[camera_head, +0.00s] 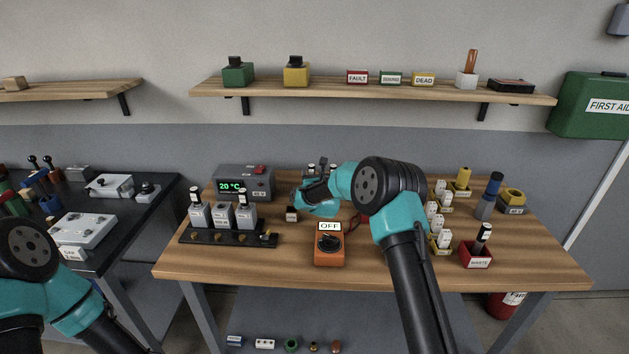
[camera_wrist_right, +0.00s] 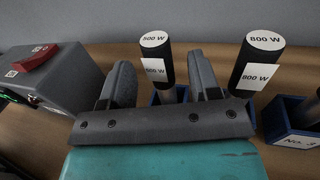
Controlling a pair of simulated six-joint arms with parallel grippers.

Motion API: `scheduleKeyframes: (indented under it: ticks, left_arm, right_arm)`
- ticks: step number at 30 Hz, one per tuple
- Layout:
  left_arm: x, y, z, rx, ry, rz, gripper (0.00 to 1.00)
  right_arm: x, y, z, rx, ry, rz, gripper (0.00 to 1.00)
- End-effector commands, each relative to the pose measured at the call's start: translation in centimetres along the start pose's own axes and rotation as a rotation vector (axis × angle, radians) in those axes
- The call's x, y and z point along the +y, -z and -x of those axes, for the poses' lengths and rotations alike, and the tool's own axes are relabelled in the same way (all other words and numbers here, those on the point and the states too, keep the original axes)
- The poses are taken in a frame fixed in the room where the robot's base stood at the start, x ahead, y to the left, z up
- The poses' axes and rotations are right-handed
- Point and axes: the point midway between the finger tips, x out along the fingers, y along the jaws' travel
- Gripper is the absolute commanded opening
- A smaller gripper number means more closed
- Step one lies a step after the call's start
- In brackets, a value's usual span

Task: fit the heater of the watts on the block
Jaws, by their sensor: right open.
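Several heaters with black tops stand at the back of the bench. In the right wrist view these are a 500 W heater (camera_wrist_right: 155,62) and, to its right, an 800 W heater (camera_wrist_right: 256,62), upright in blue holders. My right gripper (camera_wrist_right: 160,66) is open, with a finger on either side of the 500 W heater; I cannot tell whether they touch it. Three grey blocks stand on a black rack; the middle block (camera_head: 222,216) has a white label too small to read. The left block (camera_head: 199,214) and right block (camera_head: 245,214) carry black-topped heaters. My left gripper is out of view.
A grey display unit (camera_head: 231,187) reading 20 °C stands behind the rack. A red waste bin (camera_head: 477,255) and yellow holders are at the right. The front bench strip is clear.

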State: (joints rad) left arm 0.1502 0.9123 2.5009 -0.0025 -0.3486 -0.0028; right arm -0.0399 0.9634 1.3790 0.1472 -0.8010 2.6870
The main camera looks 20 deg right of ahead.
Motion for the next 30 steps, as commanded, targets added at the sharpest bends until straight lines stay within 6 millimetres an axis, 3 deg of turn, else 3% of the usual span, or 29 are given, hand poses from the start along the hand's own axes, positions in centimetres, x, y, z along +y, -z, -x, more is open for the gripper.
scheduleKeyframes:
  ticks: [7,18,30]
  left_arm:
    - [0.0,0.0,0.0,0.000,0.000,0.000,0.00]
    - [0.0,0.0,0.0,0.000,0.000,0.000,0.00]
    - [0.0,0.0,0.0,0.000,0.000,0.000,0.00]
  right_arm:
    - [0.0,0.0,-2.0,-0.001,0.001,0.000,0.57]
    - [0.0,0.0,-2.4,0.000,0.000,0.000,0.57]
    - [0.0,0.0,-2.4,0.000,0.000,0.000,0.19]
